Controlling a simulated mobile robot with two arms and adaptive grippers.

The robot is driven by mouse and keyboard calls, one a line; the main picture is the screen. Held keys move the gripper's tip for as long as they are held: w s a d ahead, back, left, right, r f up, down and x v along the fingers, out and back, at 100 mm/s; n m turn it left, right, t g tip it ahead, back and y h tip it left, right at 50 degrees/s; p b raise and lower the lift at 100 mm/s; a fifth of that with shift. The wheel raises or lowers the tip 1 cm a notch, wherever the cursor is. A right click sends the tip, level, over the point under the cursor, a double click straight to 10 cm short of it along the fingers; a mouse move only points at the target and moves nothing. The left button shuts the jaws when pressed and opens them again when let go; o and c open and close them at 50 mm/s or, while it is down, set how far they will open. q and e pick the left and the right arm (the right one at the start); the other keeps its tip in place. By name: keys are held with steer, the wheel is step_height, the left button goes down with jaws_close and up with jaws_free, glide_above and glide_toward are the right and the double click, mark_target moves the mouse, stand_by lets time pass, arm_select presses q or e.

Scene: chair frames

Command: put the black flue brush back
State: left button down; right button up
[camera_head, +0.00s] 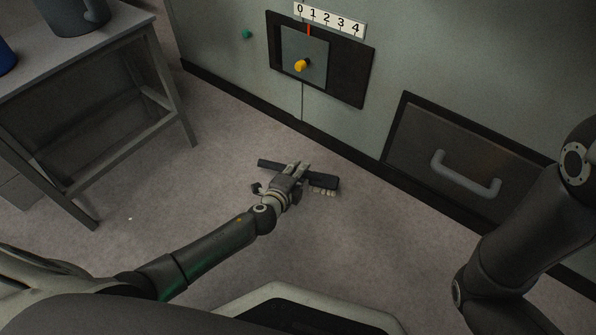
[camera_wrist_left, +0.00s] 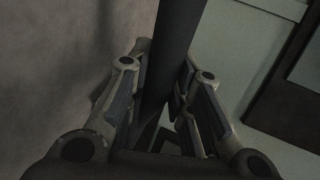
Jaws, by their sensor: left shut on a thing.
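The black flue brush (camera_head: 325,182) is a long dark bar with pale bristle tufts under its right end. It lies across the grip of my left gripper (camera_head: 297,171), low over the floor in front of the cabinet. I cannot tell whether it touches the floor. In the left wrist view the dark bar (camera_wrist_left: 178,40) runs between both fingers of my left gripper (camera_wrist_left: 163,75), which are shut on it. The gripper hides the bar's middle in the head view. My right arm shows at the right edge; its gripper is out of view.
The cabinet (camera_head: 215,40) has a sliding plate with a yellow knob (camera_head: 301,65) under a 0–4 scale (camera_head: 329,20). A drawer with a grey handle (camera_head: 465,180) is at right. A table (camera_head: 110,50) with a grey pot (camera_head: 75,15) stands at left. Floor between is clear.

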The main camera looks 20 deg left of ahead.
arm_select(q)
steer(key=shift+f+b, duration=0.5)
steer(key=shift+f, duration=0.05)
steer(key=c, duration=1.2)
jaws_free()
steer(key=shift+s, duration=0.1)
